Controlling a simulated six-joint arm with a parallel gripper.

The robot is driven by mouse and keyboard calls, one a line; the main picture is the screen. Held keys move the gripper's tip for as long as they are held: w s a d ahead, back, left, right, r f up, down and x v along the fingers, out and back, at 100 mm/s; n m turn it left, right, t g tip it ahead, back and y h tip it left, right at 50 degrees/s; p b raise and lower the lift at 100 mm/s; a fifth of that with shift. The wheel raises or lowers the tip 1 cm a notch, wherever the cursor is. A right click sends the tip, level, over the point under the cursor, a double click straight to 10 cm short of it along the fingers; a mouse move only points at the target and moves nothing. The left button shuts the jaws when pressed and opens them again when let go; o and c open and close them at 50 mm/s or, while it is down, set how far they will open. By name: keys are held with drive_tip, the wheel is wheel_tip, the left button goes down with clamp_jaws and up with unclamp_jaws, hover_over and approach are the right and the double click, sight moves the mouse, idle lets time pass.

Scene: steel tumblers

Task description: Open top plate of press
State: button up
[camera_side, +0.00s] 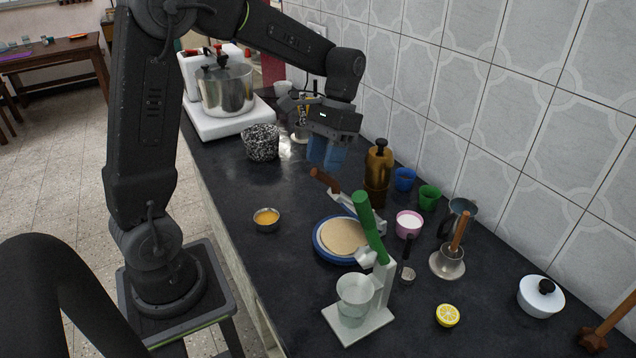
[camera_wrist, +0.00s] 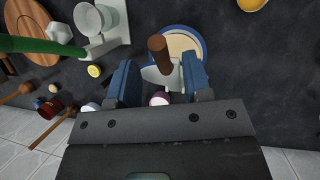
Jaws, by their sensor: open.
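A low round press with a blue rim (camera_side: 318,250) and a beige disc (camera_side: 343,236) sits on the dark counter; its blue rim also shows in the wrist view (camera_wrist: 205,45). A pale metal lever (camera_side: 345,205) with a brown handle (camera_side: 322,180) rises beside it. I cannot tell whether the beige disc is the top plate or something lying on the press. My gripper (camera_side: 326,165) is open and empty, its blue fingers pointing down just above the brown handle. In the wrist view the brown handle (camera_wrist: 158,48) appears between and beyond the fingertips of my gripper (camera_wrist: 160,75).
A citrus squeezer with a green handle (camera_side: 369,228) stands close to the press. A brown pot (camera_side: 379,165), blue cup (camera_side: 404,179) and green cup (camera_side: 429,197) stand near the tiled wall. A small bowl (camera_side: 266,220) is left, with clear counter around it.

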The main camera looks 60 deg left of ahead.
drive_tip(key=x, duration=0.5)
drive_tip(key=shift+s+f, duration=0.1)
drive_tip(key=shift+f, duration=0.3)
clamp_jaws()
